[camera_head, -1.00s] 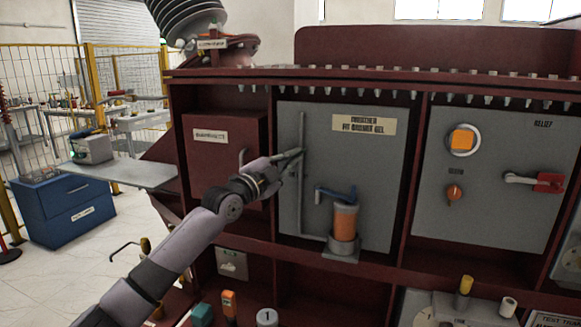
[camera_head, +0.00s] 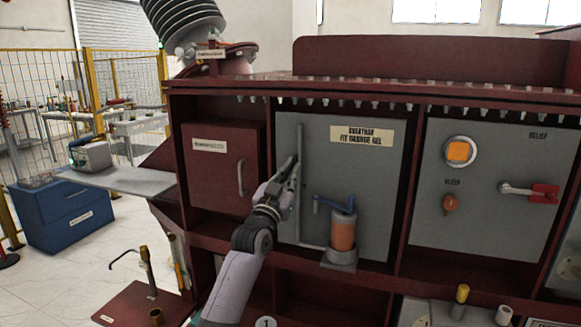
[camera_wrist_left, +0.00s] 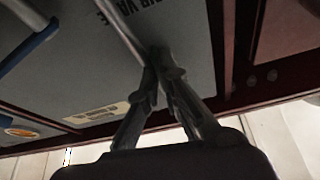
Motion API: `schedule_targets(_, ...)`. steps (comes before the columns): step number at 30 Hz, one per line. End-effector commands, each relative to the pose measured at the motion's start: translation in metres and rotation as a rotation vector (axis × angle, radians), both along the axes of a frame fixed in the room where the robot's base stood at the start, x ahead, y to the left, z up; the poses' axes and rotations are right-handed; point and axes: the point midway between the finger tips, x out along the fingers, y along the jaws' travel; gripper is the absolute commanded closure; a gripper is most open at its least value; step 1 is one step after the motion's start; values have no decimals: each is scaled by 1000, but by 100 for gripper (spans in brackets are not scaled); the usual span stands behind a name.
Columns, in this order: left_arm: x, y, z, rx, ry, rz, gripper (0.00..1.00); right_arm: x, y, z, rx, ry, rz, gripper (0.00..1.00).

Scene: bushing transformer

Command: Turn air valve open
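The grey panel (camera_head: 375,165) has a thin vertical grey rod or pipe (camera_head: 299,137) at its left side. In the left wrist view, a label ending in "VALVE" (camera_wrist_left: 140,12) lies beside this rod (camera_wrist_left: 122,30). A blue handle (camera_head: 334,205) sits above an orange cylinder (camera_head: 343,232) to the right. My left gripper (camera_head: 294,165) is at the rod, left of the blue handle. In the left wrist view its fingertips (camera_wrist_left: 160,62) come close together where the rod meets them. Whether they are clamped on it is unclear. My right gripper is not in view.
A red box with a handle (camera_head: 225,165) is left of the panel. A second panel at right carries an orange button (camera_head: 459,151), a bleed knob (camera_head: 450,203) and a red relief valve (camera_head: 543,194). A shelf ledge (camera_head: 400,268) runs below.

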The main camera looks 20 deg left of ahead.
Motion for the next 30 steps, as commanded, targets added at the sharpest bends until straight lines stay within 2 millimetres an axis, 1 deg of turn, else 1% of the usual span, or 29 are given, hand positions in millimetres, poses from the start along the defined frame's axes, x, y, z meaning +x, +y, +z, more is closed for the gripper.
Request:
schedule_targets(1, 0, -2, -1, -31, 6, -1, 100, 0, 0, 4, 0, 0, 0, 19)
schedule_targets(3, 0, -2, -1, -68, 8, -2, 100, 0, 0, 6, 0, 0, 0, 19)
schedule_targets(10, 0, -2, -1, -146, 9, 0, 100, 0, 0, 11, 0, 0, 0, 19)
schedule_targets(27, 0, -2, -2, -172, 9, -2, 100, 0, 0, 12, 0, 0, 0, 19)
schedule_targets(28, 0, -2, -2, -172, 9, -2, 93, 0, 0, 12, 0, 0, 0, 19)
schedule_targets(30, 0, -2, -1, -172, 9, -2, 88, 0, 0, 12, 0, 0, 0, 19)
